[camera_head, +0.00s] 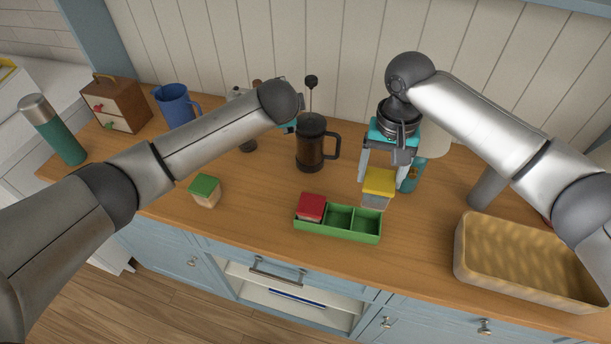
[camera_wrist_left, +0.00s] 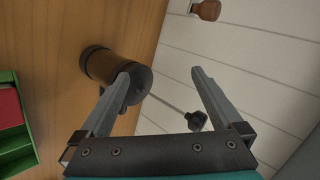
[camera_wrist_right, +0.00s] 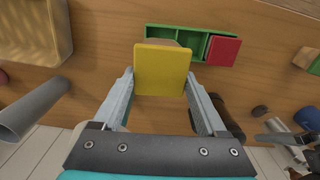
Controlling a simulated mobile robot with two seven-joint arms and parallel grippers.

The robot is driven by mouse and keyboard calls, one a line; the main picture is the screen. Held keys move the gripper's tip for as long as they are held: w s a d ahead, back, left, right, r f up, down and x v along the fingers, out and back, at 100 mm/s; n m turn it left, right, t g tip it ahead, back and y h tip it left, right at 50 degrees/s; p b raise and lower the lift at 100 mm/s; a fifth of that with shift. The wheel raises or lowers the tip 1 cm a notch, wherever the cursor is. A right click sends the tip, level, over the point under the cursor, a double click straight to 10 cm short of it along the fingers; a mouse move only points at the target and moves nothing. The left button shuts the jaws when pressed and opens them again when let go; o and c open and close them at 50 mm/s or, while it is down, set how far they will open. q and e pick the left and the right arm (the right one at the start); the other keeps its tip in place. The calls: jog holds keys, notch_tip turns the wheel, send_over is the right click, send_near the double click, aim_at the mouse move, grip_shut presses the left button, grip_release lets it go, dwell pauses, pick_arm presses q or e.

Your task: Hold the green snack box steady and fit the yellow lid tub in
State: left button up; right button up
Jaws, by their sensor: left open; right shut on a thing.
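The green snack box (camera_head: 337,235) lies on the wooden counter near its front edge, with several compartments. A red-lidded tub (camera_head: 311,206) sits in its left compartment; the other compartments look empty. My right gripper (camera_head: 378,183) is shut on the yellow lid tub (camera_head: 380,182) and holds it behind the box's right end. In the right wrist view the yellow lid (camera_wrist_right: 161,70) is between the fingers and overlaps part of the box (camera_wrist_right: 190,38). My left gripper (camera_wrist_left: 162,83) is open and empty, facing the French press; the left arm hides most of it in the head view.
A French press (camera_head: 311,144) stands behind the box. A green-lidded tub (camera_head: 205,190) is on the counter at left. A wicker basket (camera_head: 470,270) is at right. A blue mug (camera_head: 175,105), a small drawer chest (camera_head: 118,106) and a teal bottle (camera_head: 60,138) stand far left.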

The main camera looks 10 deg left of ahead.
pick_arm(q)
jog(key=s+d+f+m+g, duration=0.1)
jog(key=s+d+f+g, duration=0.25)
jog(key=s+f, duration=0.3)
jog(key=m+g+h, duration=0.1)
jog(key=m+g, duration=0.2)
jog(key=g, duration=0.3)
send_over(306, 202)
jog(key=shift+a, duration=0.1)
jog(key=shift+s+f+m+g, duration=0.1)
jog(key=shift+f+m+g, duration=0.1)
jog(key=shift+m+g, duration=0.1)
notch_tip(306, 202, down, 12)
jog(key=shift+r, duration=0.2)
jog(key=shift+c, duration=0.2)
jog(key=c, duration=1.1)
